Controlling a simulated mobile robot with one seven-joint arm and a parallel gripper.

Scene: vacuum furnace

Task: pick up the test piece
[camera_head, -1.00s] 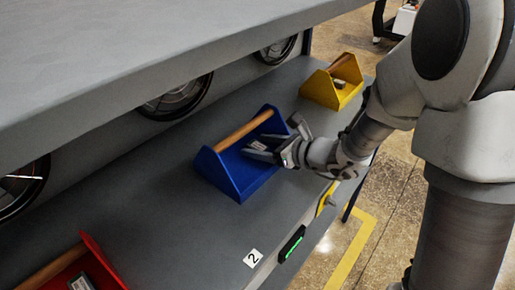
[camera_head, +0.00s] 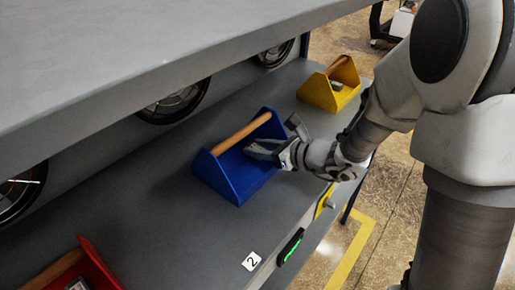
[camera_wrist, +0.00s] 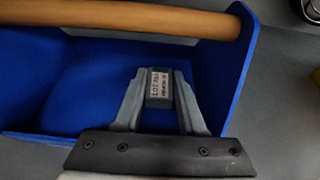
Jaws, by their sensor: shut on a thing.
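The test piece (camera_wrist: 160,87) is a small dark block with a white printed label. In the wrist view it sits between the two grey fingers of my gripper (camera_wrist: 160,90), which are shut on it. The piece is at the blue tote (camera_wrist: 242,75), with the blue floor behind it. The blue tote (camera_head: 232,188) also shows in the head view, on the grey shelf, with a wooden handle bar across it. My gripper (camera_head: 262,152) reaches into its open right side. The piece is hidden or too small to tell in the head view.
A yellow tote (camera_head: 328,93) with an object in it stands further back on the shelf (camera_head: 150,220). A red tote (camera_head: 95,268) is at the lower left. A grey upper shelf (camera_head: 150,50) overhangs. A wooden handle (camera_wrist: 130,17) spans the blue tote near the fingers.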

